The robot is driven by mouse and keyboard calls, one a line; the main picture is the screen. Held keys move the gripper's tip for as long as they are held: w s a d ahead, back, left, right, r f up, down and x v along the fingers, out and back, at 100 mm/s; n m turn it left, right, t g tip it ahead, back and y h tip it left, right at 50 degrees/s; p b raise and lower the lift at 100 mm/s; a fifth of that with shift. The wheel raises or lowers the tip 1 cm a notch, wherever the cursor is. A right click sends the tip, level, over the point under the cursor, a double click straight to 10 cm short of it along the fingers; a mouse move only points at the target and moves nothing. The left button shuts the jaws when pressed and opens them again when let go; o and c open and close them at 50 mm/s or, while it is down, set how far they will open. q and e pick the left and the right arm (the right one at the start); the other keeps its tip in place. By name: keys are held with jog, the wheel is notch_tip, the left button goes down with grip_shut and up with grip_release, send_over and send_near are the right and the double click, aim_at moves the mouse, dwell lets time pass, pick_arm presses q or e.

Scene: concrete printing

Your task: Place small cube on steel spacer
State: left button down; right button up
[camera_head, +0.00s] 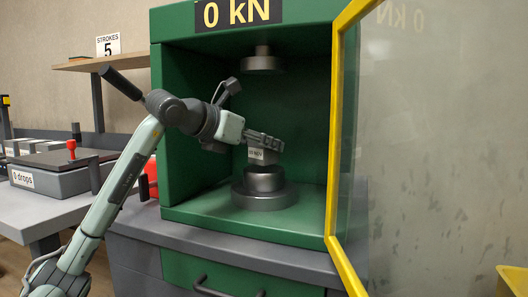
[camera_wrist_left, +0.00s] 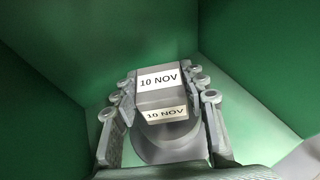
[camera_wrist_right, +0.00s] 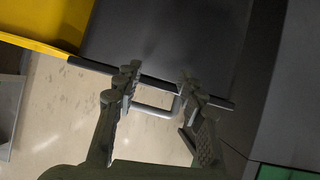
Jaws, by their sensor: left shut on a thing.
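The small grey cube (camera_head: 262,156) with a white label is inside the green press. My left gripper (camera_head: 262,142) is shut on it. In the left wrist view the cube (camera_wrist_left: 168,98) reads "10 NOV" on two faces, with the fingers on both sides. The steel spacer (camera_head: 265,179) stands on the round lower platen (camera_head: 265,196), directly below the cube. From the head view I cannot tell whether the cube touches the spacer. My right gripper (camera_wrist_right: 158,88) shows only in the right wrist view. It is open and empty.
The press (camera_head: 172,130) has a "0 kN" sign, and its upper platen (camera_head: 262,62) hangs above the cube. Its yellow-framed clear door (camera_head: 338,130) stands open at right. A bench at left holds a grey box (camera_head: 60,180) labelled "drops" and several small labelled blocks.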

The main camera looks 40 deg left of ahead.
pick_arm(q)
jog(key=shift+w+f, duration=0.2)
jog(key=shift+f, duration=0.3)
pick_arm(e)
jog(key=shift+w+a+r+t, duration=0.15)
jog(key=shift+a+r+t, duration=0.1)
jog(key=shift+r+t, duration=0.05)
pick_arm(q)
jog(key=shift+f, duration=0.15)
jog(key=c, duration=0.9)
grip_release()
pick_arm(e)
jog(key=shift+w+a+r+y, duration=0.2)
jog(key=shift+a+r+y, duration=0.1)
jog(key=shift+a+r, duration=0.15)
pick_arm(q)
jog(key=shift+o, duration=0.2)
pick_arm(e)
jog(key=shift+d, duration=0.1)
